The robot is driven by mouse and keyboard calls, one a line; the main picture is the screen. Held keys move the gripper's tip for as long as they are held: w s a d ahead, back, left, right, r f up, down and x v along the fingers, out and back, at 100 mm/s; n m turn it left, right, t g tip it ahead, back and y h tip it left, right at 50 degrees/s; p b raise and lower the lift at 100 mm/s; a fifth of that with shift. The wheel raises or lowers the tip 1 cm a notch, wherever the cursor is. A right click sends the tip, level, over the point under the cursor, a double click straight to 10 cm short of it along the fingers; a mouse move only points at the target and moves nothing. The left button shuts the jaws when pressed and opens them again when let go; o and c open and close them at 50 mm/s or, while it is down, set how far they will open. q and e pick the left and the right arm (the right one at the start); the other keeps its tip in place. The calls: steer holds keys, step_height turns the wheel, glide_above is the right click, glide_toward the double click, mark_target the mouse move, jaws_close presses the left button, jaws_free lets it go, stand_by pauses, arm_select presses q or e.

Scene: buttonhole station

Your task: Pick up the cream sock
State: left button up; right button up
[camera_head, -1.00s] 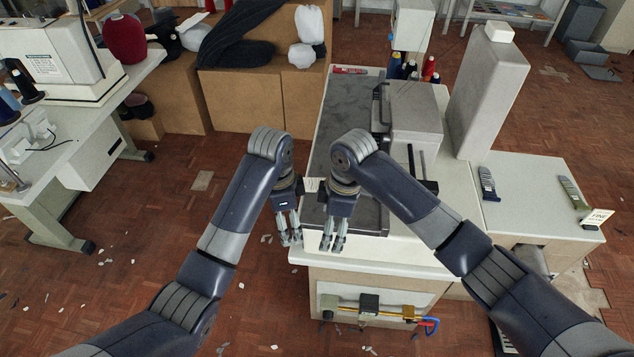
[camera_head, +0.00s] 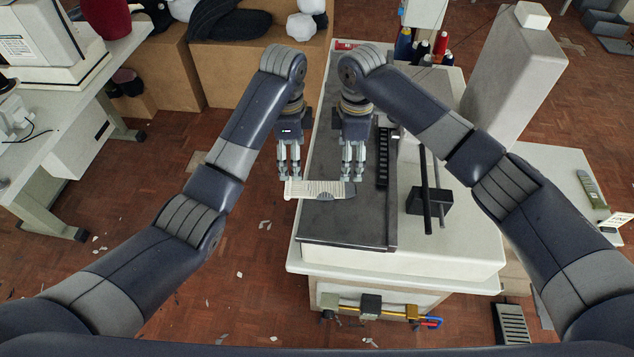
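My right gripper (camera_head: 353,174) points down by the sock's grey right end, fingers also apart. Both look empty. Whether the fingertips touch the sock cannot be told.
A tall grey column (camera_head: 512,80) and thread spools (camera_head: 422,50) are farther back. A green item (camera_head: 590,188) lies on the right table. The bed's near part is clear.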

mark_target(347, 189)
arm_select(q)
steer(key=f, duration=0.9)
steer(key=shift+s+f, duration=0.2)
steer(key=shift+f, duration=0.05)
arm_select(e)
steer(key=f, duration=0.9)
steer(key=shift+s+f, duration=0.2)
steer(key=shift+f, duration=0.05)
arm_select(q)
steer(key=shift+w+f, duration=0.1)
steer(key=shift+f, duration=0.5)
arm_select(e)
steer(key=shift+w+f, duration=0.1)
steer(key=shift+f, duration=0.5)
arm_select(q)
steer(key=shift+c, duration=0.8)
arm_select(e)
steer(key=shift+c, duration=0.8)
arm_select(q)
steer(key=c, duration=0.9)
arm_select(e)
steer(key=c, duration=0.9)
arm_select(q)
steer(key=shift+c, duration=0.3)
arm_select(e)
jaws_close()
